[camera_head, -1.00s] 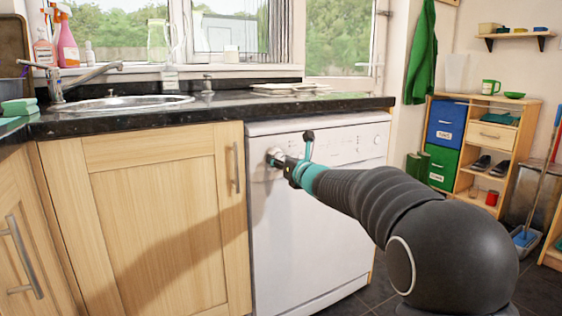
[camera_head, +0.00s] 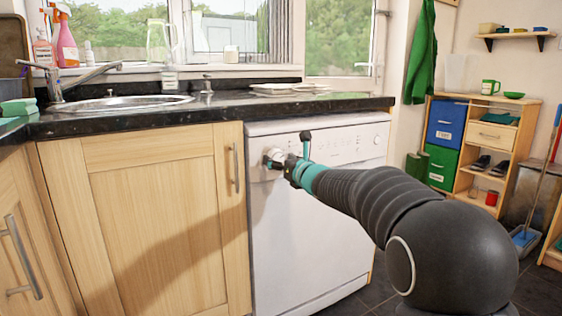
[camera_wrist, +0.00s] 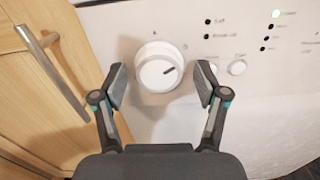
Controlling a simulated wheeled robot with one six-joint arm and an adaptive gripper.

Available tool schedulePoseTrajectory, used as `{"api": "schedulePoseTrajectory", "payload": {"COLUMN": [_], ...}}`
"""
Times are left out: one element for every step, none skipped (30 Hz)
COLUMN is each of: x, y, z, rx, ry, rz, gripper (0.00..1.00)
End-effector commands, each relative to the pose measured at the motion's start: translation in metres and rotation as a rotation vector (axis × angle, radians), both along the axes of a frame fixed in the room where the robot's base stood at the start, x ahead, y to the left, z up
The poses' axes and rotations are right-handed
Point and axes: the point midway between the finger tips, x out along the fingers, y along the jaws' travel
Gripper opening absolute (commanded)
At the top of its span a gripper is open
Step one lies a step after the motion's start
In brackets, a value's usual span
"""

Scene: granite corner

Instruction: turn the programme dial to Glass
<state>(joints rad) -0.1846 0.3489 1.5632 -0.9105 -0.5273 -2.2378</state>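The programme dial (camera_wrist: 158,68) is a round white knob on the white dishwasher's panel, with a dark pointer mark aimed right and slightly up. My gripper (camera_wrist: 160,84) is open, with one finger on each side of the dial and a visible gap on both sides. In the head view the dial (camera_head: 271,155) shows at the panel's left end, partly hidden by my gripper (camera_head: 281,160). The dishwasher (camera_head: 300,235) stands under the worktop. The lettering around the dial is too blurred to read.
A wooden cupboard door (camera_head: 155,220) with a metal handle (camera_wrist: 52,70) is close on the left. Small round buttons (camera_wrist: 237,67) and indicator lights sit right of the dial. The black worktop (camera_head: 225,113) overhangs above. A shelf unit (camera_head: 490,133) stands at the right.

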Motion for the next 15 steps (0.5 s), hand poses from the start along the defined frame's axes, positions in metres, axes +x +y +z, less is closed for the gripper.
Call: {"api": "schedulePoseTrajectory", "payload": {"x": [0.0,0.0,0.0,0.0,0.0,-0.001,-0.001,-0.002,-0.004,-0.006,-0.009,-0.013,-0.017,-0.021,-0.027], "y": [0.0,0.0,0.001,0.001,0.001,0.001,0.0,0.0,-0.002,-0.003,-0.005,-0.008,-0.011,-0.013,-0.018], "z": [0.0,0.0,0.0,-0.001,-0.001,-0.001,-0.001,0.0,0.0,0.0,0.0,0.001,0.0,0.0,0.0], "rx": [0.0,-0.001,-0.001,-0.001,-0.001,-0.001,-0.001,-0.001,0.0,0.0,0.0,0.0,-0.001,0.0,0.0], "ry": [0.0,0.001,0.001,0.001,0.001,0.001,0.001,0.001,0.0,0.0,0.0,0.0,0.001,0.001,0.001], "rz": [0.001,0.001,0.001,0.001,0.001,0.001,0.001,0.001,0.001,0.001,0.001,0.001,0.001,0.0,0.0], "gripper": [0.73,0.73,0.73,0.73,0.73,0.73,0.73,0.73,0.73,0.73,0.73,0.73,0.73,0.73,0.73]}}
